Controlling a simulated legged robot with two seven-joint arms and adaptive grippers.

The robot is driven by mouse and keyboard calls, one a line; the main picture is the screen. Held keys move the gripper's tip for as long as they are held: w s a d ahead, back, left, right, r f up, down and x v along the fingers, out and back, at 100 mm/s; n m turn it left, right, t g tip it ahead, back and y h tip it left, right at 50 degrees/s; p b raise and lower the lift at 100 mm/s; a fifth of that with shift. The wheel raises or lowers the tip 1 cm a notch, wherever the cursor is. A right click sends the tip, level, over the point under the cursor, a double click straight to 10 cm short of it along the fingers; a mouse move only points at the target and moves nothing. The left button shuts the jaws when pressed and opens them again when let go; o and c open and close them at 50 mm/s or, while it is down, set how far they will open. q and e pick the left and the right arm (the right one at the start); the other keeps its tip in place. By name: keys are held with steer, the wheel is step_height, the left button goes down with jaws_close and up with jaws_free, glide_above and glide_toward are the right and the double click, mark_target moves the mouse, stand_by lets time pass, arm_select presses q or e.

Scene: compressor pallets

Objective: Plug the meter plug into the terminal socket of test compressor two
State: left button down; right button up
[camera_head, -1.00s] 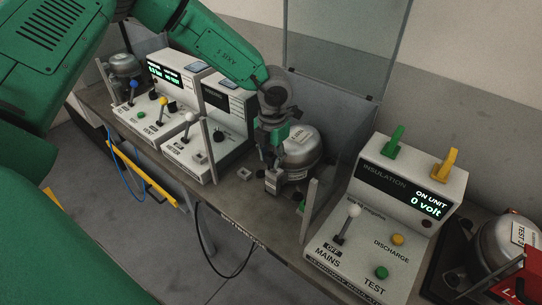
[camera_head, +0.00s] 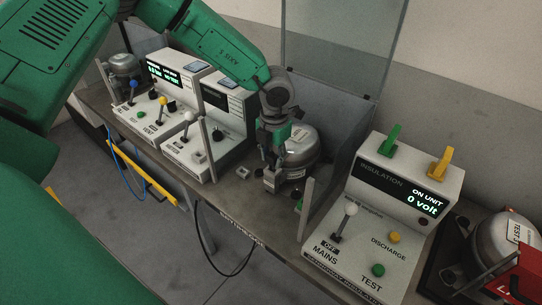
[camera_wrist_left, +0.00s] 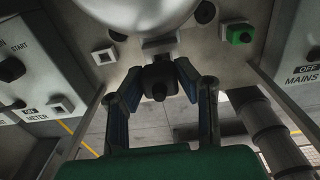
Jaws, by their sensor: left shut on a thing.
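My left gripper (camera_head: 271,178) is low at the front of a silver compressor (camera_head: 302,148) in the middle bay; its label is too small to read. In the left wrist view the gripper (camera_wrist_left: 160,76) points at the compressor's base (camera_wrist_left: 150,12) with its fingers closed on a black plug (camera_wrist_left: 160,86). A grey block (camera_wrist_left: 159,46) lies just beyond the plug, under the compressor; I cannot tell whether the plug touches it or is in it. My right gripper does not show.
The insulation unit (camera_head: 376,220) stands right of the gripper, and the meter unit (camera_head: 206,140) stands left. Thin upright posts (camera_head: 307,208) flank the bay. A small square socket (camera_head: 243,172) and a green socket (camera_wrist_left: 240,34) sit beside it. A black cable (camera_head: 212,240) hangs below the bench.

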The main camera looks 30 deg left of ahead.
arm_select(q)
steer(key=shift+d+r, duration=0.15)
steer(key=shift+d, duration=0.6)
steer(key=shift+a+f, duration=0.3)
steer(key=shift+a, duration=0.3)
steer(key=shift+d+f, duration=0.4)
steer(key=shift+d, duration=0.05)
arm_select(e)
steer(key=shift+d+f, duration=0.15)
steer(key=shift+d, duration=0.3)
arm_select(q)
steer(key=shift+r, duration=0.1)
steer(key=shift+a+r+p, duration=0.2)
steer(key=shift+a+p, duration=0.15)
steer(key=shift+p, duration=0.15)
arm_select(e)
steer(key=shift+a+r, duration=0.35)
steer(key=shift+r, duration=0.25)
arm_select(q)
steer(key=shift+d, duration=0.3)
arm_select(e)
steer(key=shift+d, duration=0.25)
arm_select(q)
steer(key=shift+a, duration=0.15)
